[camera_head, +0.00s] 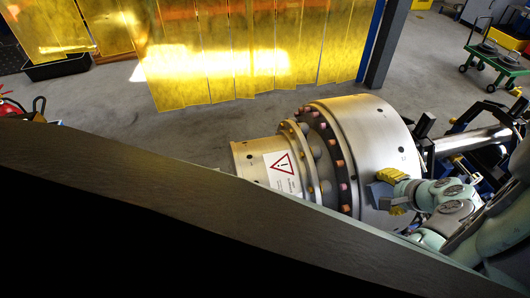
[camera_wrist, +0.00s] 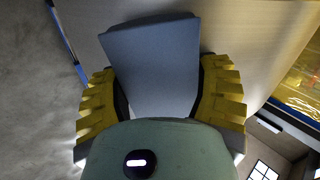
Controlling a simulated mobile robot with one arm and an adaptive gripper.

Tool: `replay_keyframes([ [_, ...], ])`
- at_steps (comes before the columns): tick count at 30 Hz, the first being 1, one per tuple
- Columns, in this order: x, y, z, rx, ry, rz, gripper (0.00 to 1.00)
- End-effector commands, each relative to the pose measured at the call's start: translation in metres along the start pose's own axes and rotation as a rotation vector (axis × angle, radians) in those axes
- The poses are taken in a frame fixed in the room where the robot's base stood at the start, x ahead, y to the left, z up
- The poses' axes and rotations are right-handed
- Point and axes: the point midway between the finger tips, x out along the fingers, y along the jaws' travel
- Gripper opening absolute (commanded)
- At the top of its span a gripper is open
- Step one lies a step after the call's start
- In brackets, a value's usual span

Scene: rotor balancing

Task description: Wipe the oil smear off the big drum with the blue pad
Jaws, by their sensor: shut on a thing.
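The big drum (camera_head: 372,128) is a large pale metal cylinder at the centre right of the head view. In the wrist view its pale surface (camera_wrist: 255,40) fills the space behind the pad. The blue-grey pad (camera_wrist: 150,65) sits between the yellow fingers of my gripper (camera_wrist: 158,95), which is shut on it. In the head view my gripper (camera_head: 390,190) is at the right side of the drum, with the pad (camera_head: 379,194) close against the surface. I cannot tell whether the pad touches it. I see no oil smear; the pad and gripper hide part of the drum.
A narrower cylinder (camera_head: 258,158) with a warning label (camera_head: 283,172) joins the drum on the left. A dark beam (camera_head: 150,185) crosses the foreground. Yellow strip curtains (camera_head: 250,50) hang behind. A green cart (camera_head: 497,60) stands at the back right. Grey floor (camera_head: 130,112) is clear behind the drum.

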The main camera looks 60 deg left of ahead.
Motion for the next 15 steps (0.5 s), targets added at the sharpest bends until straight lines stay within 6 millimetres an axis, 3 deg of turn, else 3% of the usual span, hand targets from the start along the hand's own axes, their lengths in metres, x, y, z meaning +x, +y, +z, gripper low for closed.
replay_keyframes([
  [15, -0.049, 0.0, -0.001, 0.004, 0.004, -0.001, 0.27],
])
